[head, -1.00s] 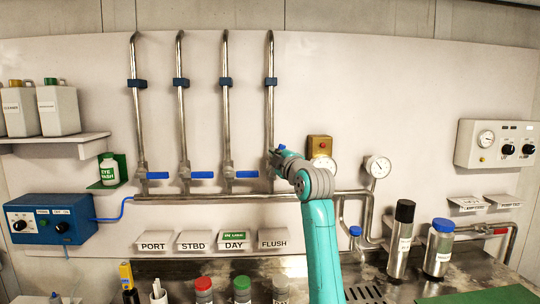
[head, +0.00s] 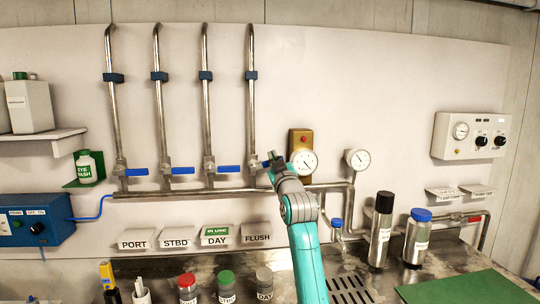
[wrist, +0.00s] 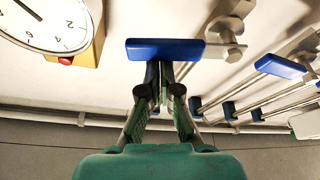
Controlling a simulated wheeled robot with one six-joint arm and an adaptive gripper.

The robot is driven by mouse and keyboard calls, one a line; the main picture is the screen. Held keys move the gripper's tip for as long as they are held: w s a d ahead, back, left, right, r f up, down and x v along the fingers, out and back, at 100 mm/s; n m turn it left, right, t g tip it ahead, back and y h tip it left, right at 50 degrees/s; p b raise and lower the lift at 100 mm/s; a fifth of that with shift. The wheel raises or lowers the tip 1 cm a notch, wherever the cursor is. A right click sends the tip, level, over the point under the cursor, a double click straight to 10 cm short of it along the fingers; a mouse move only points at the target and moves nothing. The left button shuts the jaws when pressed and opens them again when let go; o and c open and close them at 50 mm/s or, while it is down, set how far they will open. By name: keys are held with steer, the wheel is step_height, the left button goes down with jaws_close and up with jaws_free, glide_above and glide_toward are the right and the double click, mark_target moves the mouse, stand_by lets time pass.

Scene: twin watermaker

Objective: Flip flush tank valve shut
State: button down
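The flush tank valve is on the rightmost of the steel pipes, above the FLUSH label (head: 257,236). Its blue lever (wrist: 165,48) lies crosswise just beyond my fingertips in the wrist view, with its metal valve body (wrist: 226,38) at its right. In the head view, my gripper (head: 271,160) is at this valve and partly hides the lever. In the wrist view, my gripper (wrist: 164,85) has its fingertips close together at the lever's lower edge. They look shut with nothing clearly between them; whether they touch the lever is unclear.
Other blue levers, including the DAY one (head: 229,169), stand horizontal at the left. A round gauge (head: 303,162) on a yellow-brown box with a red button is close right of my gripper. Bottles (head: 380,230) and capped jars (head: 230,288) stand on the counter below.

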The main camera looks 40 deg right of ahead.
steer(key=shift+s+d+f, duration=0.1)
steer(key=shift+d+f, duration=0.05)
steer(key=shift+f, duration=0.3)
steer(key=shift+s+d+f, duration=0.1)
steer(key=shift+d+f, duration=0.05)
steer(key=shift+f, duration=0.25)
steer(key=shift+d+f, duration=0.1)
steer(key=shift+f, duration=0.35)
steer(key=shift+r, duration=0.1)
step_height(320, 180, up, 4)
steer(key=a+v, duration=0.1)
steer(key=v, duration=0.9)
steer(key=shift+w+r, duration=0.25)
steer(key=shift+a, duration=0.15)
